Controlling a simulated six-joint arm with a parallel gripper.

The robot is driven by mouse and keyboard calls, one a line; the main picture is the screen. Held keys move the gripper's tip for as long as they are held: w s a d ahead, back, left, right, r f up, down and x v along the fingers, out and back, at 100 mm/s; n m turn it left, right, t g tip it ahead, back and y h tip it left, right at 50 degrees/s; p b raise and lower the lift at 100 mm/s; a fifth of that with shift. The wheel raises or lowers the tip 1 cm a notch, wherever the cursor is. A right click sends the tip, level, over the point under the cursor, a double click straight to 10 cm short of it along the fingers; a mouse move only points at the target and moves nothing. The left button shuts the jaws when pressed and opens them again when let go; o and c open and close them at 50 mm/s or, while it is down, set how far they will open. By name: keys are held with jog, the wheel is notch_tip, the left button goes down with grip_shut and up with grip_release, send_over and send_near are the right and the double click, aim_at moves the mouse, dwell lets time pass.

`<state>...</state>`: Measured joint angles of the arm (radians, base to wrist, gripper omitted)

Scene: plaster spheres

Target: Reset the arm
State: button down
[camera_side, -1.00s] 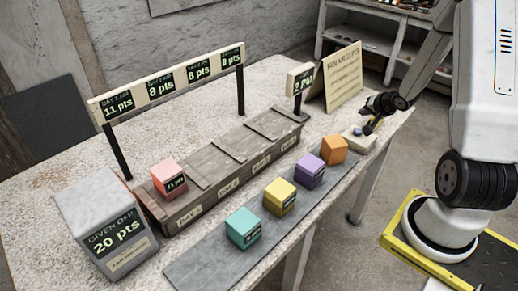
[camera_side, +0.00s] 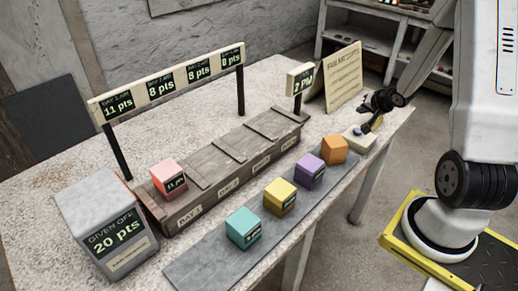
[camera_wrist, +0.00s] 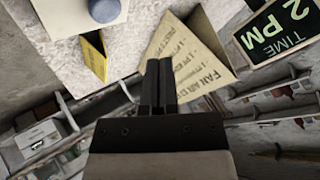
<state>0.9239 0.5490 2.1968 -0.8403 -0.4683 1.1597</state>
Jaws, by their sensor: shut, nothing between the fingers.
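A cream box (camera_side: 356,141) with a blue round button on top stands at the far right end of the table. In the wrist view, the box (camera_wrist: 60,20) and its blue button (camera_wrist: 103,10) are at the top left, partly cut off by the frame edge. My gripper (camera_side: 370,126) is just above the box in the side view. In the wrist view my gripper (camera_wrist: 158,70) has its two dark fingers together, with nothing between them. The fingers are to the right of and below the button there. Contact with the button is not visible.
An orange cube (camera_side: 333,150) stands near the box, with purple, yellow and teal cubes along the grey strip (camera_side: 200,265). A pink cube (camera_side: 168,178) sits on the wooden slotted rack (camera_side: 225,178). A leaning card (camera_side: 343,78) and a "2 PM" sign (camera_side: 300,78) stand behind.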

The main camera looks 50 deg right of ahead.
jog(key=w+a+r+n+g+y, duration=0.15)
jog(key=a+n, duration=0.35)
jog(key=a, duration=0.7)
jog(key=s+a+r+n+g+y, duration=0.1)
jog(key=a+r+n+g, duration=0.2)
jog(key=a, duration=0.9)
jog(key=s+a+n+g+y, duration=0.1)
jog(key=s+a+n, duration=0.3)
jog(key=a, duration=0.5)
jog(key=shift+s+r+n, duration=0.2)
jog(key=shift+s+n, duration=0.2)
jog(key=shift+n, duration=0.3)
